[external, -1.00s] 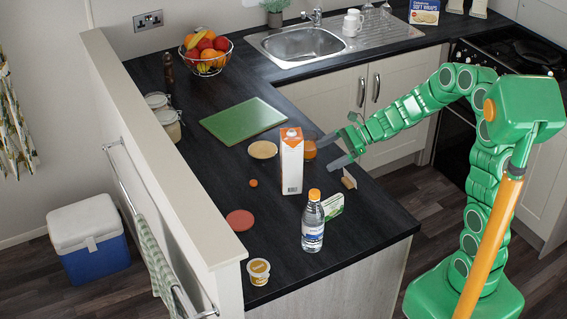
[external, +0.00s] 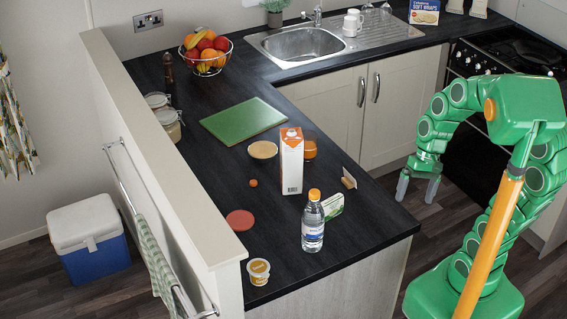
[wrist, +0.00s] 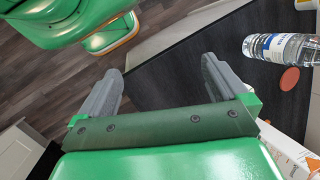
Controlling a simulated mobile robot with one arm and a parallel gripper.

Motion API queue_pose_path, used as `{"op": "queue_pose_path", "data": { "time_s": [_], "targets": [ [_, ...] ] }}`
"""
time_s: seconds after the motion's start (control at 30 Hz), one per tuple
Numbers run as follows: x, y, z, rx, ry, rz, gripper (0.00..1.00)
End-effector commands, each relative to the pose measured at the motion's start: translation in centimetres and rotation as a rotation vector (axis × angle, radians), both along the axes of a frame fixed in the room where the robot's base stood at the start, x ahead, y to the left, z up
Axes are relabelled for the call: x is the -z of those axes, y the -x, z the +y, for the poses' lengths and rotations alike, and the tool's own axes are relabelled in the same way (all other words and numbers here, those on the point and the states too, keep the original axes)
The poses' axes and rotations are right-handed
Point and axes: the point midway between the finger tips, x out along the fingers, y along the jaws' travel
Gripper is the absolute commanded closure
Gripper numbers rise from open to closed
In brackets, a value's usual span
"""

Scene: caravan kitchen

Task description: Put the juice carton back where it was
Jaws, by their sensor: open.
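The juice carton (external: 291,170), white with an orange top, stands upright on the dark counter, right of a beige round disc (external: 262,150) and behind the water bottle (external: 313,225). Part of it shows at the lower right of the wrist view (wrist: 288,156). My gripper (external: 417,197) is open and empty, off to the right of the counter edge and apart from the carton. In the wrist view, both fingers (wrist: 163,88) are spread with nothing between them.
A green board (external: 243,120) lies farther back. The counter's left middle is mostly clear.

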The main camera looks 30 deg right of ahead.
Motion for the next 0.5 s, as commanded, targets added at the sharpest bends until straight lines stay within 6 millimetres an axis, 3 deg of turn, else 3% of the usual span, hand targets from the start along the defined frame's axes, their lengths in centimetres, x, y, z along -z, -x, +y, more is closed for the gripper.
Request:
{"op": "queue_pose_path", "data": {
  "time_s": [0.1, 0.3, 0.5],
  "targets": [
    [-0.1, 2.6, -3.2, -0.111, 0.103, -0.032, 0.0],
    [-0.6, 5.3, -7.7, -0.238, 0.247, -0.061, 0.0],
    [-0.8, 6.3, -9.4, -0.286, 0.3, -0.068, 0.0]
  ]
}}
